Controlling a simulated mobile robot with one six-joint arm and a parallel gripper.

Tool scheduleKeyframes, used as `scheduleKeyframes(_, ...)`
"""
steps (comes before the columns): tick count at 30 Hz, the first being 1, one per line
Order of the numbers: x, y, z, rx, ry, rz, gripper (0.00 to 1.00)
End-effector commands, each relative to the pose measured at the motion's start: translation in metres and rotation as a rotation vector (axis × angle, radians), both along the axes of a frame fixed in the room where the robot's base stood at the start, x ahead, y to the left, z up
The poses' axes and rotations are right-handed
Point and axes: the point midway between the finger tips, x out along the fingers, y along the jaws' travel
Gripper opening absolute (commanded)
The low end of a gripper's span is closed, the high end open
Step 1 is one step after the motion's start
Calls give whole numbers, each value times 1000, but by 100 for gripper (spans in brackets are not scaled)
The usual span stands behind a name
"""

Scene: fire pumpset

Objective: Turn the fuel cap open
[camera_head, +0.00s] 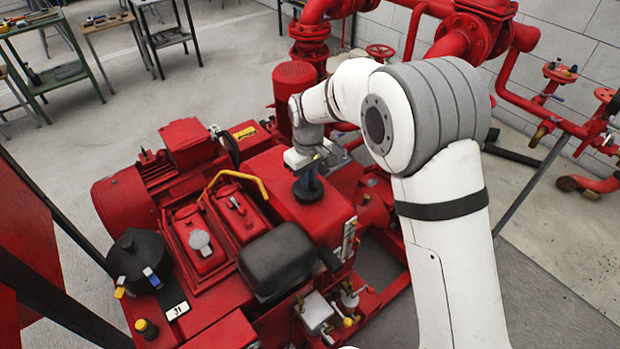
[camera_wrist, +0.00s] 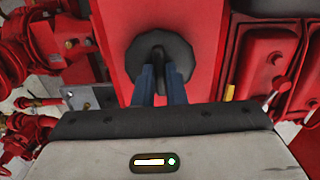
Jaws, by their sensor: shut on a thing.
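The fuel cap (camera_head: 308,190) is a dark round cap on top of the red tank (camera_head: 285,194). In the wrist view the cap (camera_wrist: 178,51) lies on the red tank surface (camera_wrist: 207,25), with a raised ridge across its middle. My gripper (camera_wrist: 160,75) points down at the cap, its two blue fingers on either side of the ridge and shut on it. In the head view my gripper (camera_head: 307,178) is directly above the cap and hides part of it. The cap appears seated flat on the tank.
A yellow bent handle (camera_head: 240,176) and a black rounded box (camera_head: 277,260) are near the tank. A red vertical cylinder (camera_head: 294,95) stands behind my wrist. Red pipes (camera_head: 550,118) run at the right.

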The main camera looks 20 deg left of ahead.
Motion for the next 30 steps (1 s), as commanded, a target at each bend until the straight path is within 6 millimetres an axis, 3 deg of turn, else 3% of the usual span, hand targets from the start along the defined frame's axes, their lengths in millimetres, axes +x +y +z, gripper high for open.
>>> scheduleKeyframes(2,-3,2,-1,-1,5,3,0)
scheduleKeyframes(3,-3,2,-1,0,4,3,12)
scheduleKeyframes(11,-2,1,-1,0,2,1,33)
scheduleKeyframes(20,-1,1,5,1,0,0,33)
scheduleKeyframes(30,-2,1,59,3,-1,1,33)
